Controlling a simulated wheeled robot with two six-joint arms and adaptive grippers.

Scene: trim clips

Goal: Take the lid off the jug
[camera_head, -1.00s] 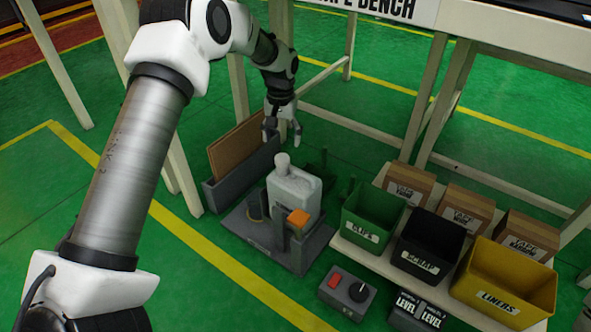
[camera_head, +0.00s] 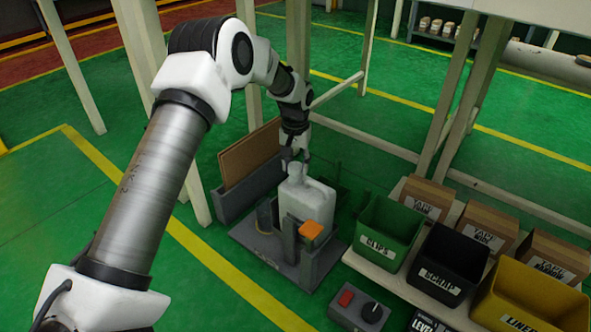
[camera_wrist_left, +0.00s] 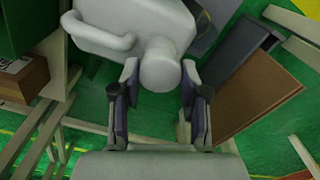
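The white jug (camera_head: 308,203) stands upright in a grey holder on a grey base plate (camera_head: 262,243). Its round pale lid (camera_head: 295,171) is on top of the neck. My left gripper (camera_head: 295,158) is just above the lid and points down. In the left wrist view, its two fingers (camera_wrist_left: 158,84) are spread, one on each side of the lid (camera_wrist_left: 160,66), with slim gaps visible. The jug's handle (camera_wrist_left: 100,38) is at the upper left there. My right gripper is not in view.
An orange block (camera_head: 311,229) is at the front of the holder. A grey rack with a brown board (camera_head: 250,157) stands behind left. Green (camera_head: 388,232), black (camera_head: 440,265) and yellow (camera_head: 530,300) bins are to the right. A control box (camera_head: 358,308) is in front.

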